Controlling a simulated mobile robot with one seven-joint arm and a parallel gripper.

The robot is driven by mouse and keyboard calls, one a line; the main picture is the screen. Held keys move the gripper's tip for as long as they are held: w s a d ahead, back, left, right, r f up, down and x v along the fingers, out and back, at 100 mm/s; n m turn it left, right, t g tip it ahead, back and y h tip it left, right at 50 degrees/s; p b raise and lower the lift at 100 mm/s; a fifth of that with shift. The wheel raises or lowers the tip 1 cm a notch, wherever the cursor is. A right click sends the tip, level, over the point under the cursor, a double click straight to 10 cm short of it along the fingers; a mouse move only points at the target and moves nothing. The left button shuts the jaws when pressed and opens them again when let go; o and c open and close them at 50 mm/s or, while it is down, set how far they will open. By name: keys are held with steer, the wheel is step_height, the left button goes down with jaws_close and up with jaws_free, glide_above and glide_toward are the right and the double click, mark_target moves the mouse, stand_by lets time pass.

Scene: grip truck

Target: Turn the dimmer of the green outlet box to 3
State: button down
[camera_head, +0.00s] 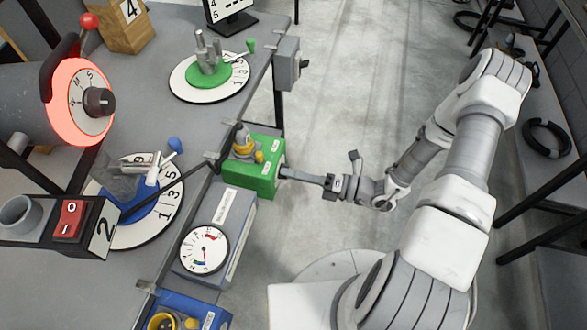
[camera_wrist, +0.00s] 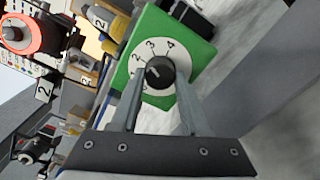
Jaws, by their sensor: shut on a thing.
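The green outlet box (camera_head: 262,184) hangs at the table's right edge in the head view, with a yellow-and-grey plug on top. In the wrist view its green face (camera_wrist: 194,48) carries a white dial with numbers; 2, 3 and 4 can be read. The black dimmer knob (camera_wrist: 160,71) sits in the dial's middle. Its white mark points to the upper left, seemingly near 2; the exact setting is hard to read. My gripper (camera_head: 287,174) reaches the box from the right. In the wrist view its fingers are shut on the knob, one on each side.
A grey box with a gauge (camera_head: 204,249) and a blue outlet box (camera_head: 188,308) stand beside the green box along the table edge. A grey switch box (camera_head: 287,64) is mounted farther back. Open floor (camera_head: 335,95) lies right of the table.

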steer(key=shift+m+p, duration=0.5)
steer(key=shift+m, duration=1.1)
steer(key=shift+c, duration=1.9)
jaws_free()
steer(key=v, duration=1.7)
steer(key=shift+d, duration=0.25)
steer(key=shift+r, duration=0.15)
